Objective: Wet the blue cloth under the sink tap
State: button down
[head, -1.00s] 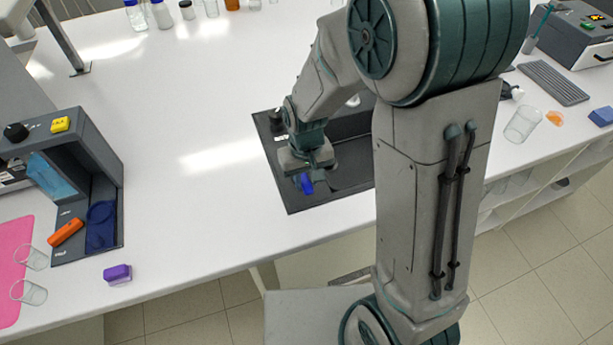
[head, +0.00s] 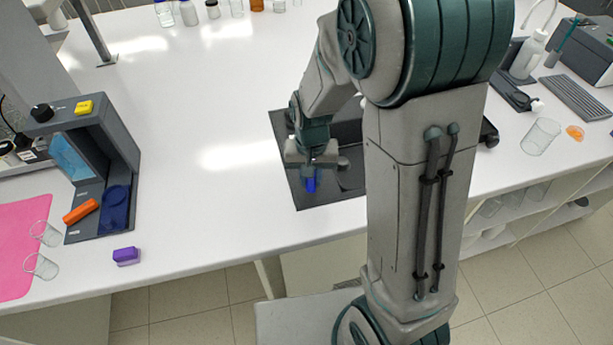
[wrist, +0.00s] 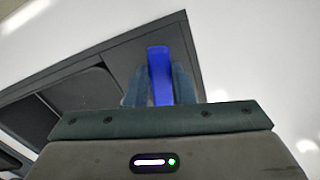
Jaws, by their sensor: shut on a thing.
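The blue cloth (head: 310,184) hangs from my gripper (head: 311,172) over the left front part of the dark sink (head: 312,201). In the wrist view the blue cloth (wrist: 159,75) is pinched between the two fingers of my gripper (wrist: 160,88), with the dark sink rim (wrist: 100,52) and part of the basin (wrist: 72,95) beyond. My gripper is shut on the cloth. My arm hides much of the sink in the head view, and I cannot make out the tap.
A grey rig (head: 122,135) with an orange item (head: 81,211) stands at the left, beside a purple block (head: 126,255) and glass beakers (head: 42,266). Several bottles line the back. A beaker (head: 541,137) and keyboard (head: 576,97) are at right. The counter left of the sink is clear.

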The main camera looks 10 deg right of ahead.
jog(key=c, duration=1.2)
grip_release()
jog(key=shift+c, duration=0.2)
notch_tip(320, 180, up, 14)
jog(key=b, duration=0.1)
jog(key=s+d+n+t, duration=0.1)
jog(key=s+d, duration=0.2)
jog(key=s, duration=0.3)
jog(key=s+d+r+t, duration=0.1)
jog(key=s+d+t, duration=0.1)
jog(key=s, duration=0.5)
jog(key=shift+d+r+n, duration=0.15)
jog(key=shift+d+n, duration=0.25)
jog(key=shift+d, duration=0.4)
